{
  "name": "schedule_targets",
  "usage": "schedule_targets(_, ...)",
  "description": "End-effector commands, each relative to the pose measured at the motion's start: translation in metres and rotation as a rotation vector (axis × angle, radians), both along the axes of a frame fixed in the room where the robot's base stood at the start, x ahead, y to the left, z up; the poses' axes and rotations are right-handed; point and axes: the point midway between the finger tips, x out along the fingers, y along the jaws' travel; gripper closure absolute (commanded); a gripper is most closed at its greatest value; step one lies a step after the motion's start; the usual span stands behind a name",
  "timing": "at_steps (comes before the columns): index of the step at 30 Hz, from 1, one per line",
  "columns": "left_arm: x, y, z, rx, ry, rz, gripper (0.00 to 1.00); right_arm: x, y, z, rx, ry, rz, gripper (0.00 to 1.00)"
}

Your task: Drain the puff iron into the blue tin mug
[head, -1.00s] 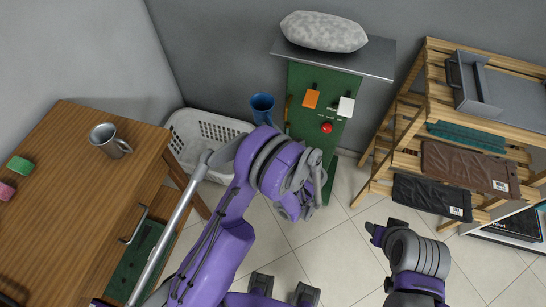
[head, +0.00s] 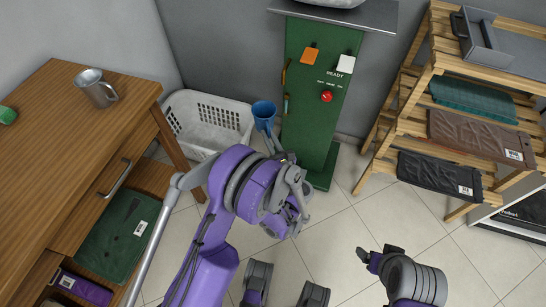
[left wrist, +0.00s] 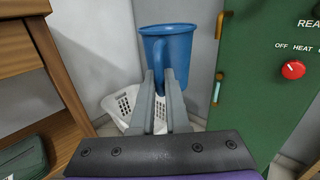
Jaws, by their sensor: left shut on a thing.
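The puff iron is a green cabinet (head: 316,120) with a grey top plate (head: 345,14) and a pale puff pad partly cut off at the top edge. Its front has a red knob (head: 327,96); a bronze handle (head: 285,70) and a small teal piece (left wrist: 217,91) sit along its left edge. The blue tin mug (head: 264,112) hangs upright just left of the cabinet. My left gripper (left wrist: 160,75) is shut on the mug's handle; the mug (left wrist: 172,60) shows large in the left wrist view. My right gripper (head: 378,256) is low right, apart from everything; its jaws are unclear.
A white laundry basket (head: 205,115) stands on the floor behind my left arm. A slatted rack (head: 440,80) with folded garments stands at right. Tiled floor (head: 340,215) before the cabinet is clear.

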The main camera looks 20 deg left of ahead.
Motion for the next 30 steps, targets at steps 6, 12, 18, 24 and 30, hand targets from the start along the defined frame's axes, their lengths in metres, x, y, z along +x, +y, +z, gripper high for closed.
schedule_targets(6,0.021,0.001,-0.083,-0.006,0.023,-0.086,1.0,0.008,0.0,-0.09,0.0,0.03,0.0,0.18)
schedule_targets(12,0.032,0.001,-0.107,-0.011,0.027,-0.136,1.0,0.013,0.0,-0.121,0.0,0.036,0.0,0.18)
schedule_targets(18,0.038,0.0,-0.109,-0.013,0.027,-0.151,1.0,0.014,0.0,-0.124,0.0,0.036,0.0,0.18)
schedule_targets(24,0.054,0.0,-0.102,-0.013,0.027,-0.15,1.0,0.012,0.0,-0.115,0.0,0.036,0.0,0.18)
schedule_targets(30,0.077,-0.001,-0.095,-0.012,0.027,-0.15,1.0,0.011,0.0,-0.106,0.0,0.034,0.0,0.18)
